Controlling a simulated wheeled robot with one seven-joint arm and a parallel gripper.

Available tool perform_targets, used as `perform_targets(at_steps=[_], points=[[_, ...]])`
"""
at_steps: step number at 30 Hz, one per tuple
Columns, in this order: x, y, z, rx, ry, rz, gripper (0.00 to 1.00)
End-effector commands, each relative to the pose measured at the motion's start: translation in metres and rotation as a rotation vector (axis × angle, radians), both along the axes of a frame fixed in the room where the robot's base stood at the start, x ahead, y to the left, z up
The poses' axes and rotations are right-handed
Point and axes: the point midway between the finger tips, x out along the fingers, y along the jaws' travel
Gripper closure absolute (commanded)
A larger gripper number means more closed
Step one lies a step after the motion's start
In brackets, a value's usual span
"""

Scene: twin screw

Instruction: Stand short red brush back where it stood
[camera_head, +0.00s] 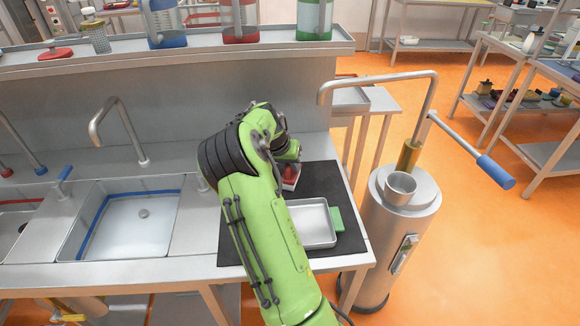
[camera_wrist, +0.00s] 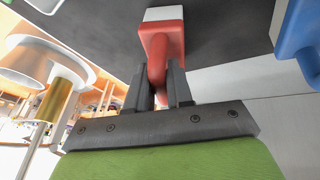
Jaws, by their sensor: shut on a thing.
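The short red brush has a red block (camera_wrist: 163,38) and pale bristles (camera_wrist: 163,14) in the wrist view. My gripper (camera_wrist: 159,84) is shut on its red handle, one finger on each side. In the head view the red brush (camera_head: 291,172) shows beside my green arm, over the dark mat (camera_head: 322,177), with its pale bristles downward. The bristle end is close to the mat; I cannot tell whether it touches. My fingers are hidden behind my arm in the head view.
A blue item (camera_wrist: 299,34) with a pale edge is at the wrist view's right. A metal tray (camera_head: 312,222) and green block (camera_head: 337,219) lie on the mat. A steel cylinder with a cup (camera_head: 400,187) stands right of the bench; a sink (camera_head: 130,225) is left.

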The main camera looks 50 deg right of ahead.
Motion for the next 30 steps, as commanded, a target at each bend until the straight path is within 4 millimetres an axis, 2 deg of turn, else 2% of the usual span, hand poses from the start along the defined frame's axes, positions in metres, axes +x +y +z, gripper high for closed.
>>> perform_targets(at_steps=[8,9,14,25,28,30], points=[[0.0,0.0,-0.002,-0.001,-0.002,0.0,1.0],[0.0,0.0,-0.002,-0.001,-0.001,-0.001,0.78],[0.0,0.0,-0.002,0.0,-0.001,0.001,0.54],[0.001,0.001,0.0,0.002,0.001,0.003,0.54],[0.001,0.006,0.014,0.0,-0.003,0.004,0.54],[0.002,0.014,0.03,0.001,-0.005,0.007,0.54]])
